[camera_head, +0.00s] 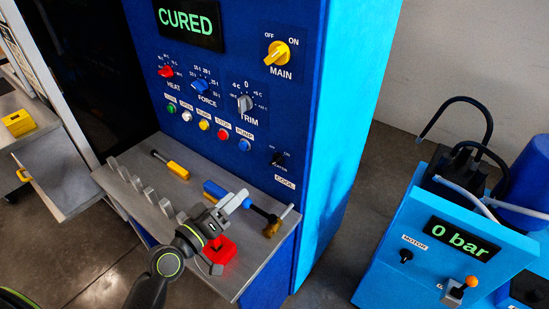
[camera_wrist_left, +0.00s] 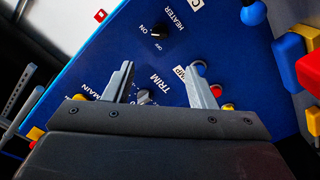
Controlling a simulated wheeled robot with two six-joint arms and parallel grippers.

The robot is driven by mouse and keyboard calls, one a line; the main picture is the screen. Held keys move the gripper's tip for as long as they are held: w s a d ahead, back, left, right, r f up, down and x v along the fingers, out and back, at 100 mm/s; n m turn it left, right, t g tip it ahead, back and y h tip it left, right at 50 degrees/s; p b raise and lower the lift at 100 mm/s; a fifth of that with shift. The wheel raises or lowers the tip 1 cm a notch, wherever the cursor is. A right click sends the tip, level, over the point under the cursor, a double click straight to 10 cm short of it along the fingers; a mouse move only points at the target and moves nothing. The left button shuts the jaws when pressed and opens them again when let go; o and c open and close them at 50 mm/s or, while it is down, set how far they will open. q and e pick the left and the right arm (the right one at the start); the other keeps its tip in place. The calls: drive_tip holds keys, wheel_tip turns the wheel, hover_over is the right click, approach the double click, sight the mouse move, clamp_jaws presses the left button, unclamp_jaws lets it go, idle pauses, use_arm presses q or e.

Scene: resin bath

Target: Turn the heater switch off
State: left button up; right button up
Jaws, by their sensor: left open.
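The heater switch (camera_wrist_left: 158,33) is a small black knob on the blue panel, with ON and OFF marks and the word HEATER beside it in the left wrist view. In the head view, a small black switch (camera_head: 278,158) on the lower right of the panel looks like the same one. Which mark its knob points to is too small to tell. My left gripper (camera_head: 232,203) is over the shelf in front of the panel. In the left wrist view its open, empty fingers (camera_wrist_left: 158,70) point at the panel, with the switch beyond them. My right gripper is not in view.
The panel also carries the yellow MAIN knob (camera_head: 277,53), the grey TRIM knob (camera_head: 244,103) and several coloured buttons. The grey shelf (camera_head: 140,205) below holds a yellow-handled tool (camera_head: 171,164) and a red block (camera_head: 222,250). A blue pump unit (camera_head: 425,265) stands at the right.

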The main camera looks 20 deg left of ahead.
use_arm(q)
drive_tip(key=p, duration=0.1)
approach(272, 163)
drive_tip(key=p+x, duration=0.2)
drive_tip(key=x, duration=0.6)
drive_tip(key=shift+w, duration=0.25)
drive_tip(key=shift+w+d, duration=0.25)
drive_tip(key=shift+w, duration=0.4)
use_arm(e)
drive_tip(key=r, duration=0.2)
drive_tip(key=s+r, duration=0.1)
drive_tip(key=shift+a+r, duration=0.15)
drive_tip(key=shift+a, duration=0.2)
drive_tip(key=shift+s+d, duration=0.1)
use_arm(q)
drive_tip(key=c, duration=1)
